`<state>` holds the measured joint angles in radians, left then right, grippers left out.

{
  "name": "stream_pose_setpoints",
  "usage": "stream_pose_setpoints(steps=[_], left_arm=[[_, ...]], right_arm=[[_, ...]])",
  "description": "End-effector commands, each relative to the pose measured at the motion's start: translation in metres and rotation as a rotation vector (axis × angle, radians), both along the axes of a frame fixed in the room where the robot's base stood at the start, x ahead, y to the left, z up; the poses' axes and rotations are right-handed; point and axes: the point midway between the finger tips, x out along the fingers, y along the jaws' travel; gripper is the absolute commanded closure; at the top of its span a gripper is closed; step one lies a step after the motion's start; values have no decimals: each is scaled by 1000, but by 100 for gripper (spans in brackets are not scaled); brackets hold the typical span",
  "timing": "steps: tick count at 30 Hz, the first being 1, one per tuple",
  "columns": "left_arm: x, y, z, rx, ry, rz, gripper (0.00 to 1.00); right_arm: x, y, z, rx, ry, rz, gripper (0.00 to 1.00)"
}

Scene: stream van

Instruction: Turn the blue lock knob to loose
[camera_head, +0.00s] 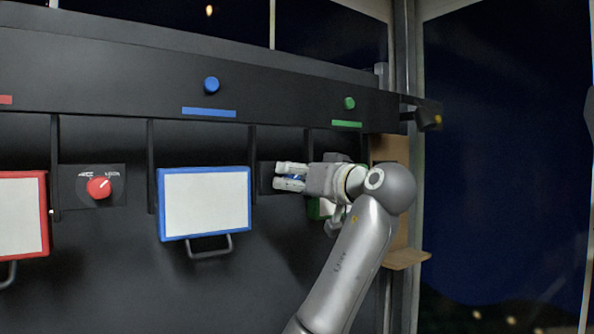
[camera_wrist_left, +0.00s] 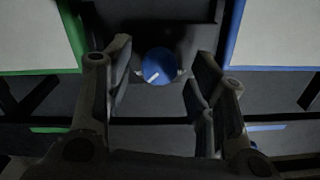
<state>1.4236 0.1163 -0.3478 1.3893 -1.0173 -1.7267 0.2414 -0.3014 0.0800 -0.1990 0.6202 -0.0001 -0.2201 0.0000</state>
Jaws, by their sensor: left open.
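The blue lock knob (camera_wrist_left: 158,66) is round with a white pointer mark. In the left wrist view it sits on a dark plate between the fingers of my left gripper (camera_wrist_left: 163,62), with a gap visible on each side. The mark points toward the lower left of that view. In the head view my left gripper (camera_head: 282,176) is open in front of the dark knob plate (camera_head: 265,178). It hides most of the plate and knob there, and the label cannot be read. My right gripper is not in view.
A blue-framed white panel (camera_head: 205,203) with a handle hangs left of the gripper. A red knob (camera_head: 98,187) and a red-framed panel (camera_head: 22,215) are farther left. A dark rail with a blue button (camera_head: 211,85) and a green button (camera_head: 349,103) runs above.

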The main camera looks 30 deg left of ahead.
Motion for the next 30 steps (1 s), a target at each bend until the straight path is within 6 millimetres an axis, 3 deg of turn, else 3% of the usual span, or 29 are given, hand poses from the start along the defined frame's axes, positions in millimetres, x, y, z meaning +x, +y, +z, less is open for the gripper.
stream_pose_setpoints(steps=[10, 21, 30], left_arm=[[1, 4, -1, 1, 0, 0, 49], [1, 3, 0, 1, 0, 0, 95], [2, 2, -2, -14, -38, -2, 96]], right_arm=[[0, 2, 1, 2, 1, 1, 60], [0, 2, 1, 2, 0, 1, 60], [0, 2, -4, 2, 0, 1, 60]])
